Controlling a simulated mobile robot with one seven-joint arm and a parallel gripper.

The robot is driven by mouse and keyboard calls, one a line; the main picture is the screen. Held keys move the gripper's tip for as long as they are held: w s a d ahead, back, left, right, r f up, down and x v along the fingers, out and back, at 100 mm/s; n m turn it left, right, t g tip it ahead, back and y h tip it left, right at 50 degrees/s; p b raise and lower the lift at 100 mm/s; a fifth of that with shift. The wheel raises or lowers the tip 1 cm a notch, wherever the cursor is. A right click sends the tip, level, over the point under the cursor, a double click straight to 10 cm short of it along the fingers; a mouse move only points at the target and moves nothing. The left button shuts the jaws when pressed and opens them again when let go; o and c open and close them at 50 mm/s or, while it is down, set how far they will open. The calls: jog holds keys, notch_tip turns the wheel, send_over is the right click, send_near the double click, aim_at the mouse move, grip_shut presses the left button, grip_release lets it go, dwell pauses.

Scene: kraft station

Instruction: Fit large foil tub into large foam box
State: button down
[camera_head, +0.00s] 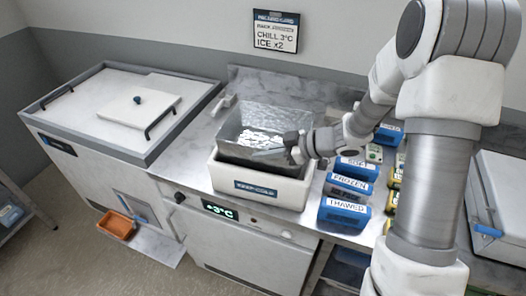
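The large foil tub (238,118) is a shiny, crinkled silver container, open at the top. It stands at the mouth of the large foam box (258,190), with its lower part inside the white walls and its upper part well above the box rim. I cannot tell whether its base touches the box floor. The box is on the steel counter and has a dark label on its front. My gripper (280,150) reaches in from the right and overlaps the tub's front right side. The view does not show clearly whether the fingers are closed on the tub wall.
Blue packs labelled FROZEN (349,185) and THAWED (344,213) line the counter right of the box. A lidded chest (120,100) stands left. An orange tray (117,225) is low at the left. A sign (275,31) hangs on the wall. Some counter (200,160) is clear left of the box.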

jog(key=shift+f+b, duration=0.7)
jog(key=shift+f, duration=0.8)
jog(key=c, duration=0.6)
grip_release()
dwell(0.6)
jog(key=shift+r+p, duration=4.55)
jog(key=shift+p, duration=0.3)
